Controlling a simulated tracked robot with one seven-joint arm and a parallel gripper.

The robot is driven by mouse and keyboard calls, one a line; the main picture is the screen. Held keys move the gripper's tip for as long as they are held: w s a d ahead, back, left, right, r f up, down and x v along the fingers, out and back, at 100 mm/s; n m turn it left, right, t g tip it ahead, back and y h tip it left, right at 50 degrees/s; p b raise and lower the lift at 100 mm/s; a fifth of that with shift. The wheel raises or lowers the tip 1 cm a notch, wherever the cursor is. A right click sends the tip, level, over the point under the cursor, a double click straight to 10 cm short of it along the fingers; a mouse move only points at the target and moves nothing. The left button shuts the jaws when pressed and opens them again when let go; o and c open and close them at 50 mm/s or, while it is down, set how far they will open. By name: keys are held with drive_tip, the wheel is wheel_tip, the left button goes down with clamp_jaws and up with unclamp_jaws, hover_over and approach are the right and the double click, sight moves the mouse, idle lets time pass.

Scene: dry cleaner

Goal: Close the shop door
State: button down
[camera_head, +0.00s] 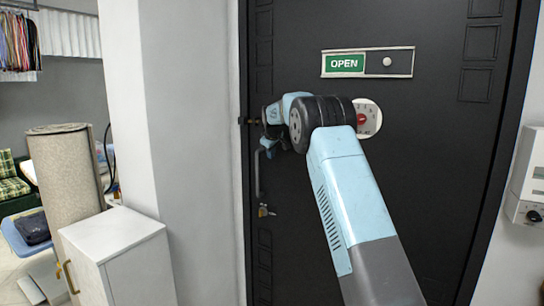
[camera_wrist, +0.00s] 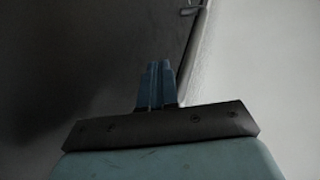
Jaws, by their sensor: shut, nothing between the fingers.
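The shop door (camera_head: 420,170) is a dark panelled door that fills the middle of the head view. It looks nearly flush with its surround, but I cannot tell whether it is fully shut. A slim handle (camera_head: 257,176) is at its left side, with a small brass-coloured piece (camera_head: 263,211) below. My gripper (camera_head: 268,138) is at the door's left edge, near the top of the handle; contact is unclear. In the wrist view my gripper (camera_wrist: 157,64) has its fingers together and empty, in front of the dark door (camera_wrist: 90,60) and near a pale edge.
A sliding OPEN sign (camera_head: 344,64) is on the door, above a round white dial (camera_head: 369,118) partly hidden by my arm. A white wall (camera_head: 190,130) stands left of the door. A white cabinet (camera_head: 125,250) and a rolled carpet (camera_head: 65,175) are further left.

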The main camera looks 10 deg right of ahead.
drive_tip(key=s+d+f+v, duration=0.1)
drive_tip(key=v, duration=1)
drive_tip(key=s+d+r+m, duration=0.15)
drive_tip(key=s+r, duration=0.25)
drive_tip(key=s, duration=1.1)
drive_tip(key=s+r+m, duration=0.3)
drive_tip(key=s, duration=1.2)
drive_tip(key=s+f+m, duration=0.1)
drive_tip(key=s+f, duration=0.3)
drive_tip(key=s, duration=0.6)
drive_tip(key=s+f+m, duration=0.1)
drive_tip(key=s+f, duration=0.4)
drive_tip(key=s, duration=0.6)
drive_tip(key=s+f+m+g, duration=0.1)
drive_tip(key=s+f, duration=0.3)
drive_tip(key=s, duration=0.6)
drive_tip(key=shift+s+f+y, duration=0.15)
drive_tip(key=shift+s+y, duration=0.15)
drive_tip(key=shift+s, duration=0.05)
drive_tip(key=c, duration=1.8)
unclamp_jaws()
drive_tip(key=shift+m, duration=0.25)
drive_tip(key=shift+c, duration=0.2)
